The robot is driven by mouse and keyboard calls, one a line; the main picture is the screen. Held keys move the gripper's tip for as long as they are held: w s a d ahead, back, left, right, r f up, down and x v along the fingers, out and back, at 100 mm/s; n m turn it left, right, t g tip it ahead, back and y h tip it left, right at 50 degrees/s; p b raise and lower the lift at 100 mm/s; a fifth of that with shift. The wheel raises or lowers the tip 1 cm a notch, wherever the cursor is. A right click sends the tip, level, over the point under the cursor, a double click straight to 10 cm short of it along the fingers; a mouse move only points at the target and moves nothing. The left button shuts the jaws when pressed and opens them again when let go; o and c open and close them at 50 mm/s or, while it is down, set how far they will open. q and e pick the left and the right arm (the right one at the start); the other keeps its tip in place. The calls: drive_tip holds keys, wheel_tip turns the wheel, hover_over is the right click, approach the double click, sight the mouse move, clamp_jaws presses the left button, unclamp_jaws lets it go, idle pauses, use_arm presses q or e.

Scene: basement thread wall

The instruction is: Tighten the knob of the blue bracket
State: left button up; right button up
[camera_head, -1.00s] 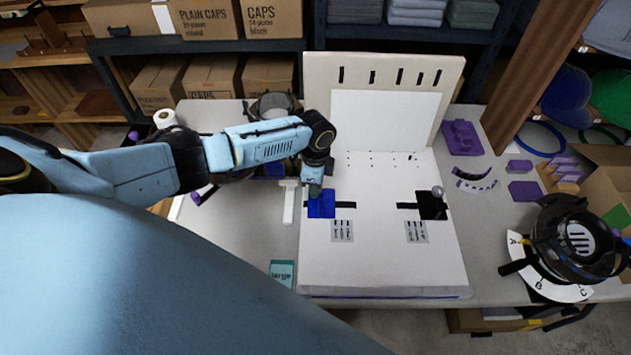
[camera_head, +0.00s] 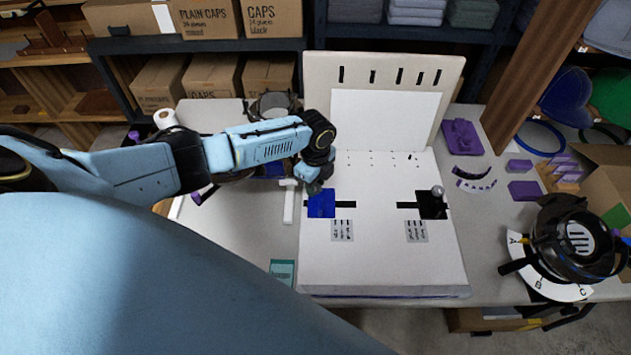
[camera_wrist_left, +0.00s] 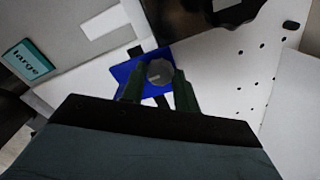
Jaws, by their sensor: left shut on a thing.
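The blue bracket (camera_head: 321,205) lies flat on the white board (camera_head: 385,260), left of its middle. In the left wrist view the blue bracket (camera_wrist_left: 124,70) carries a round grey knob (camera_wrist_left: 160,72). My left gripper (camera_head: 315,188) is over the bracket's upper edge in the head view. In the left wrist view the dark fingers of my left gripper (camera_wrist_left: 160,80) stand on both sides of the knob, shut on it. In the head view the gripper and arm hide this knob. My right gripper is not in view.
A black bracket (camera_head: 432,207) with a grey ball-like knob sits at the board's right. A teal box marked "large" (camera_head: 282,271) lies left of the board. Purple parts (camera_head: 461,137) and a black ring-shaped device (camera_head: 570,240) are to the right.

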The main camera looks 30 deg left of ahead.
sight(316, 187)
use_arm(q)
drive_tip(key=o, duration=0.7)
wheel_tip(316, 187, up, 14)
drive_tip(key=p, duration=0.2)
drive_tip(key=shift+f, duration=0.25)
